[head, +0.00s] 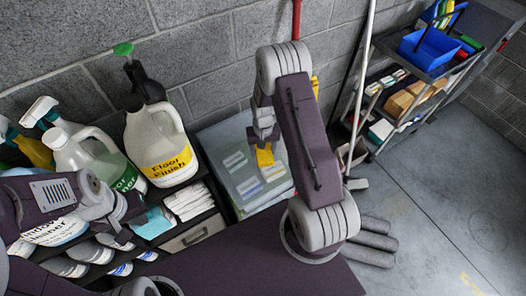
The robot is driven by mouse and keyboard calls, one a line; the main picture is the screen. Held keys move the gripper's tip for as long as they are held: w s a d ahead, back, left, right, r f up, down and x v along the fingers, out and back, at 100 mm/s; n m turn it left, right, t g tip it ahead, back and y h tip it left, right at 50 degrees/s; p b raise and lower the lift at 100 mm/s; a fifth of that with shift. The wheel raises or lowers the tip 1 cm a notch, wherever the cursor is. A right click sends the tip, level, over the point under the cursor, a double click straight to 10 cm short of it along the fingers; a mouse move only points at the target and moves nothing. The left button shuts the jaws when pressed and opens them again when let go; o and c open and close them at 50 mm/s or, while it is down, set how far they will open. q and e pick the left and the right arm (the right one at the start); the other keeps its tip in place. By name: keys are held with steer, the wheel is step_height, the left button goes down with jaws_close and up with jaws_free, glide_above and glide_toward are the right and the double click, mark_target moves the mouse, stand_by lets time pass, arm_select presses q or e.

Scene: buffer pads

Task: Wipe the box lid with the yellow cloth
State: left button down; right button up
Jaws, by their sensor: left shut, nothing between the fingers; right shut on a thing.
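The box lid (220,141) is a greyish see-through top on a box against the block wall, right of the shelf; pale labelled items show through the box. My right gripper (264,143) is above the box, shut on the yellow cloth (265,157), which hangs below the fingers over the lid. I cannot tell whether the cloth touches the lid. The arm hides the right part of the box. My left gripper (132,208) is shut and empty at the left, in front of the shelf and bottles.
A floor finish jug (157,147), spray bottles and cans crowd the shelf at left. White folded cloths (188,200) lie beside the box. A cart (432,52) with a blue bin stands at right. Poles lean on the wall.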

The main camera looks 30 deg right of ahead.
step_height(320, 180, up, 2)
steer(key=shift+p, duration=0.55)
step_height(320, 180, up, 2)
steer(key=shift+a+r+p, duration=0.1)
steer(key=shift+r+p, duration=0.1)
steer(key=shift+p, duration=0.75)
steer(key=shift+r+p, duration=0.45)
steer(key=shift+r, duration=0.1)
